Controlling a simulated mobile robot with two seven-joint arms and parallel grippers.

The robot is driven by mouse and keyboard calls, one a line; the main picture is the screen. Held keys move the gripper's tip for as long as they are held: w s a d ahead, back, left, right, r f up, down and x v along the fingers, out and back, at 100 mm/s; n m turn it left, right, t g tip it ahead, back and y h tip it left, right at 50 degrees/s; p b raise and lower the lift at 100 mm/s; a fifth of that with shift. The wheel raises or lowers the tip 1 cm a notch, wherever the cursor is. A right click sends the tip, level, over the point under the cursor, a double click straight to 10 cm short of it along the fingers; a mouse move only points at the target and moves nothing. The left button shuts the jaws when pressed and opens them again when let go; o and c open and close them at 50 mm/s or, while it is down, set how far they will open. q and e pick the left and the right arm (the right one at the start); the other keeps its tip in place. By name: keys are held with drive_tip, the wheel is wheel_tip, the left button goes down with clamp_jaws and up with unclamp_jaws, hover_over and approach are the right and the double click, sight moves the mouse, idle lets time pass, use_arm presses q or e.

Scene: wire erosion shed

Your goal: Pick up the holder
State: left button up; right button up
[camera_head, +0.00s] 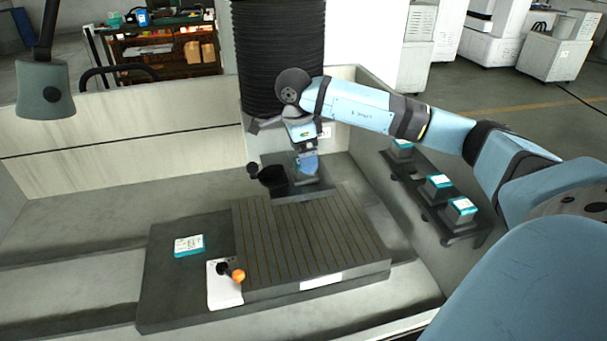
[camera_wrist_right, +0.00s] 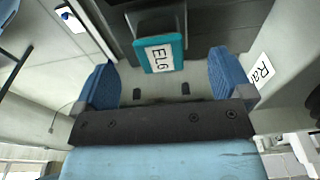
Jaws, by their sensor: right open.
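A teal holder (camera_wrist_right: 172,53) with a white label reading "EL6" shows in the right wrist view, in front of a dark part of the machine. My right gripper (camera_wrist_right: 166,78) is open, its blue fingers apart on either side of the near end of the holder, with nothing visibly clamped. In the head view my right gripper (camera_head: 307,164) is low beneath the black bellows column, and I cannot make out the EL6 holder there. My left gripper is not in view.
A rack (camera_head: 455,236) on the right wall carries several teal-topped holders (camera_head: 461,208). A slotted table (camera_head: 310,240) lies in front, with a teal labelled block (camera_head: 189,245) and an orange-knobbed white device (camera_head: 224,291) beside it. A lamp-like head (camera_head: 44,90) hangs at left.

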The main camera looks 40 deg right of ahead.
sight(304, 182)
drive_tip(key=shift+f, duration=0.35)
drive_tip(key=f, duration=0.1)
drive_tip(key=f+p, duration=0.1)
drive_tip(key=f, duration=0.1)
drive_tip(key=shift+s+d+f, duration=0.1)
drive_tip(key=shift+d+f, duration=0.1)
drive_tip(key=shift+f, duration=0.05)
drive_tip(key=shift+f+p, duration=0.3)
drive_tip(key=shift+f, duration=0.15)
drive_tip(key=shift+c, duration=0.2)
drive_tip(key=c, duration=1.2)
drive_tip(key=shift+r, duration=0.15)
drive_tip(key=shift+c, duration=0.2)
